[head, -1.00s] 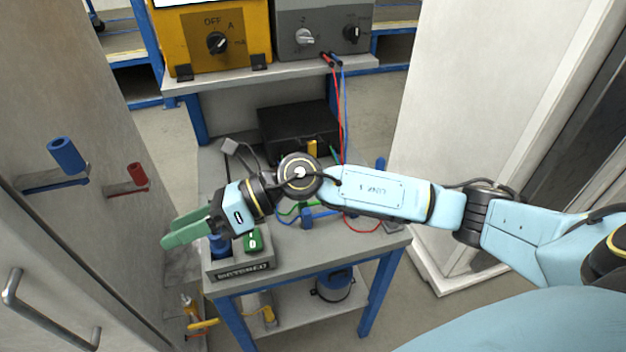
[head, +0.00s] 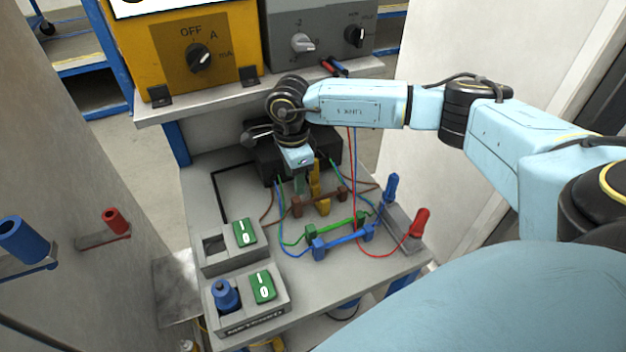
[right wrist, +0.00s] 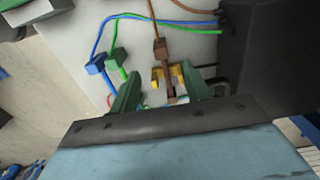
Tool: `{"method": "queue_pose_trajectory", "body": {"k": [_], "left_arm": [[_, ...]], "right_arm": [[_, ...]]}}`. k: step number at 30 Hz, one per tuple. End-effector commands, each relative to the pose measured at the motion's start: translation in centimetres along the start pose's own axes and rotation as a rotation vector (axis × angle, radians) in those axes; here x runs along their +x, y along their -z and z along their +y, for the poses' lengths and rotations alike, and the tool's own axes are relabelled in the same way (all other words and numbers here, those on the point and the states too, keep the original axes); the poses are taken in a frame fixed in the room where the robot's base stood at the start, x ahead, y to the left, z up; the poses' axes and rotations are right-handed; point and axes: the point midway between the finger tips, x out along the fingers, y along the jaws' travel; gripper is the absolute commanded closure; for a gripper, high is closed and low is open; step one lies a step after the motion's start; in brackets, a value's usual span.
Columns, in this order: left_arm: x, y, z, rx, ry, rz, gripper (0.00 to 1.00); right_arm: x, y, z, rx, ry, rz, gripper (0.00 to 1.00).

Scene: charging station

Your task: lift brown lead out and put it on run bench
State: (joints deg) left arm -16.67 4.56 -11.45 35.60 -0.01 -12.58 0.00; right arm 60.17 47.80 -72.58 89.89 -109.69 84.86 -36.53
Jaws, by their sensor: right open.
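The brown lead (head: 320,203) has a brown connector bar across the grey bench (head: 330,277), in front of a black box. In the right wrist view, its brown plug (right wrist: 160,50) lies just beyond the fingers, near a yellow piece. My right gripper (head: 304,190) points down beside this yellow piece (head: 319,185), behind the brown connector. In the right wrist view my right gripper (right wrist: 158,80) has its green fingers apart on either side of the yellow piece. Whether it touches anything I cannot tell. My left gripper is out of view.
Green (head: 335,230) and blue (head: 342,243) connectors lie in front of the brown one. Grey boxes with green switches (head: 263,287) stand at left front. A black box (head: 265,160) is behind. Blue and red holders (head: 418,222) stand at right. A shelf (head: 215,105) overhangs behind.

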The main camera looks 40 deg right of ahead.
Motion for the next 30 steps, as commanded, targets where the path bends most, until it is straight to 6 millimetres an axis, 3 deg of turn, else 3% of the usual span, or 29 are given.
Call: {"method": "queue_pose_trajectory", "body": {"k": [3,6,11,17,22,30], "left_arm": [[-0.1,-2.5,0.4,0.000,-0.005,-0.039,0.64],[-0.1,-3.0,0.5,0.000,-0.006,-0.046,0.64],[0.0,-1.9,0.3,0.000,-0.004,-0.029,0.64],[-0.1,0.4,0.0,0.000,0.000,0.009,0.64],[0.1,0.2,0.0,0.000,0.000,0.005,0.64],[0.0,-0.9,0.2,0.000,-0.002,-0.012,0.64]], "right_arm": [[2.4,-0.1,0.1,0.001,-0.003,-0.001,0.53],[3.7,-0.1,0.0,0.001,0.000,-0.002,0.53],[4.7,-0.1,0.0,0.000,-0.001,-0.002,0.53],[7.4,-0.1,-0.1,0.001,-0.003,-0.001,0.53],[9.4,-0.1,-0.2,0.000,-0.001,-0.003,0.53],[9.7,-0.1,-0.2,0.000,0.001,-0.003,0.53]]}}
